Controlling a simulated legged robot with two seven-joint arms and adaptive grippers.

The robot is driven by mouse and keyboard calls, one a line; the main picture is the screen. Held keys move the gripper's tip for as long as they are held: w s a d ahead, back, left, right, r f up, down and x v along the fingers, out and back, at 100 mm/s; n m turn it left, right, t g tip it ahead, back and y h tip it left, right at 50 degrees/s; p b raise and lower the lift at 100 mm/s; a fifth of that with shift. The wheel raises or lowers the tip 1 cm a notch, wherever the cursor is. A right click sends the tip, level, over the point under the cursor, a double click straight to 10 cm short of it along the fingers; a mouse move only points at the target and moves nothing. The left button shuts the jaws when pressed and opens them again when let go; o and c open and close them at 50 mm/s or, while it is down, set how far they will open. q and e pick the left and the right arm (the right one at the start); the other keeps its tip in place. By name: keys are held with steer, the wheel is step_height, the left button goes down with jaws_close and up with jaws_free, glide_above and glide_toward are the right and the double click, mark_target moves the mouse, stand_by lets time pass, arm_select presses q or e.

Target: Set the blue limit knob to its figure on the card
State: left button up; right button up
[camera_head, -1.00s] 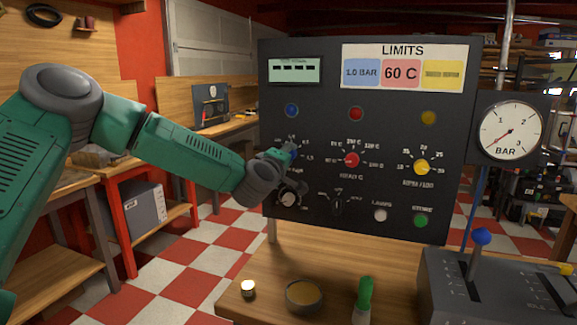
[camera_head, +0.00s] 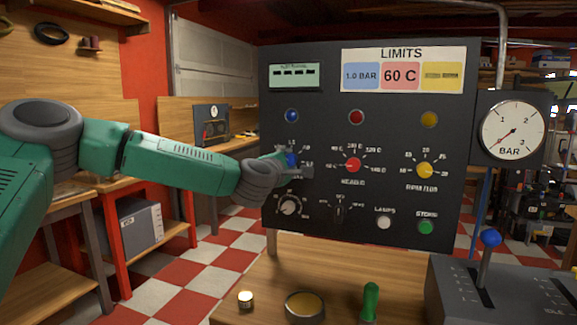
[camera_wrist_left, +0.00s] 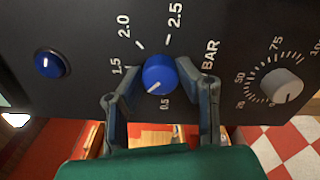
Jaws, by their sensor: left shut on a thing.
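The blue limit knob (camera_wrist_left: 160,74) is on the dark panel (camera_head: 380,60). Its white mark points down-left in the left wrist view, between the 0.5 and 1.5 figures; the scale there is partly hidden by a finger. In the head view the knob (camera_head: 291,160) is partly covered by my left gripper (camera_head: 297,168). My left gripper (camera_wrist_left: 161,85) has one finger on each side of the knob and is shut on it. The LIMITS card (camera_head: 402,70) reads 1.0 BAR on blue and 60 C on red; its yellow patch is unreadable. My right gripper is out of view.
A red knob (camera_head: 353,165) and a yellow knob (camera_head: 425,170) are to the right. A grey knob (camera_head: 290,207) sits just below the blue one. A pressure gauge (camera_head: 513,130) and a lever box (camera_head: 490,285) stand at the right. Small items lie on the bench (camera_head: 330,255).

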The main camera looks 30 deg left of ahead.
arm_select(q)
steer(key=shift+f, duration=0.4)
steer(key=o, duration=1.1)
steer(key=shift+w+a, duration=0.1)
steer(key=shift+w, duration=0.1)
steer(key=v, duration=1.2)
